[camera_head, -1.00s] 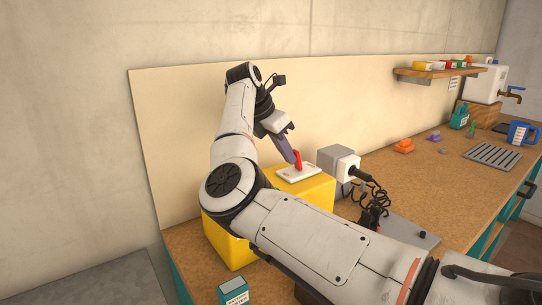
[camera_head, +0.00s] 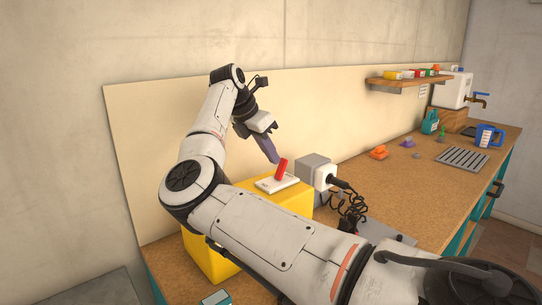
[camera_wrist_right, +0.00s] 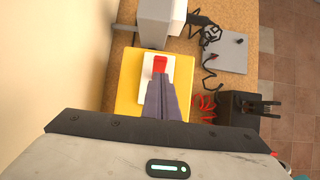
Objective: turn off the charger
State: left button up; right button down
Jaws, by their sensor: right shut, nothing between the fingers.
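A yellow box-shaped charger (camera_head: 217,262) stands on the near end of the workbench. On its top is a white switch plate (camera_head: 272,187) with a red lever (camera_head: 281,169), which tilts up toward the right in the head view. My right gripper (camera_head: 274,158) is shut and empty. Its fingertips are just left of the lever in the head view, and I cannot tell whether they touch it. In the right wrist view the fingers (camera_wrist_right: 160,84) reach over the plate (camera_wrist_right: 148,70) close to the red lever (camera_wrist_right: 160,64). My left gripper is not in view.
A grey-and-white block (camera_head: 315,172) with a black plug and coiled cable stands right behind the charger. A grey plate (camera_wrist_right: 218,50) lies beside it. A wall backs the bench.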

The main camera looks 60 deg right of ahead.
dwell(0.3)
notch_tip(320, 180, up, 12)
jog(key=a, duration=0.1)
jog(key=shift+w+a+f, duration=0.15)
jog(key=shift+w+a, duration=0.15)
dwell(0.7)
